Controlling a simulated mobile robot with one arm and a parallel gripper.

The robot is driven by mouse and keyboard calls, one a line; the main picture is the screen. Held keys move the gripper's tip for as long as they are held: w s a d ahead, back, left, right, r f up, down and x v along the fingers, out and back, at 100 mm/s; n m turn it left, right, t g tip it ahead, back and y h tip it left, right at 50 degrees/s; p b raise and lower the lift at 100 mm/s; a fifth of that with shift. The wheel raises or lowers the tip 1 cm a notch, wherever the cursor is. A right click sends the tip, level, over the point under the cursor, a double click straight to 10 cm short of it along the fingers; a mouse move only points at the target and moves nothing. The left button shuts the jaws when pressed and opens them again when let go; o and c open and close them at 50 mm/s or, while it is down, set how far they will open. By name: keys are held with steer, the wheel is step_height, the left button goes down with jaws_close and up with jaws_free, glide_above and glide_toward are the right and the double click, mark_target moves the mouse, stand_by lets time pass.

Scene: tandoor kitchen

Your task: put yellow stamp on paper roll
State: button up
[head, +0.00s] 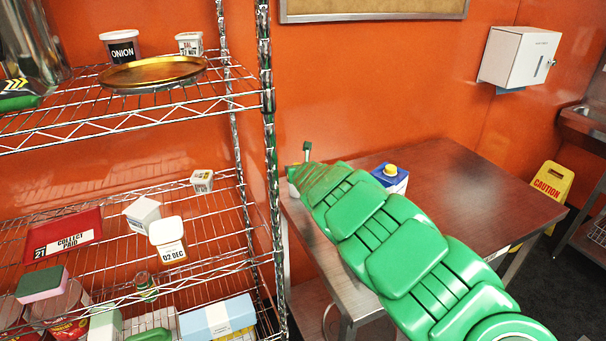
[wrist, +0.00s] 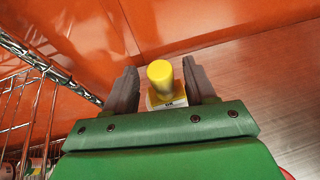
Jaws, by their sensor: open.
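The yellow stamp (wrist: 160,78) has a round yellow handle and a base with a small white label reading "OK". It stands on the steel table in the wrist view. My gripper (wrist: 161,84) is open, with one dark finger on each side of the stamp's handle. I cannot tell whether either finger touches it. In the head view my green arm reaches over the table and hides the stamp. I cannot make out a paper roll in either view.
The steel table (head: 461,194) has clear room on its right. A blue and white carton with a yellow cap (head: 391,179) stands behind my arm. A wire rack (head: 268,105) with several goods stands close on the left. The orange wall (head: 390,85) is behind.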

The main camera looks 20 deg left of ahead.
steer(key=v, duration=1.1)
steer(key=shift+s+d, duration=0.2)
steer(key=shift+d, duration=0.05)
stand_by(0.3)
stand_by(0.4)
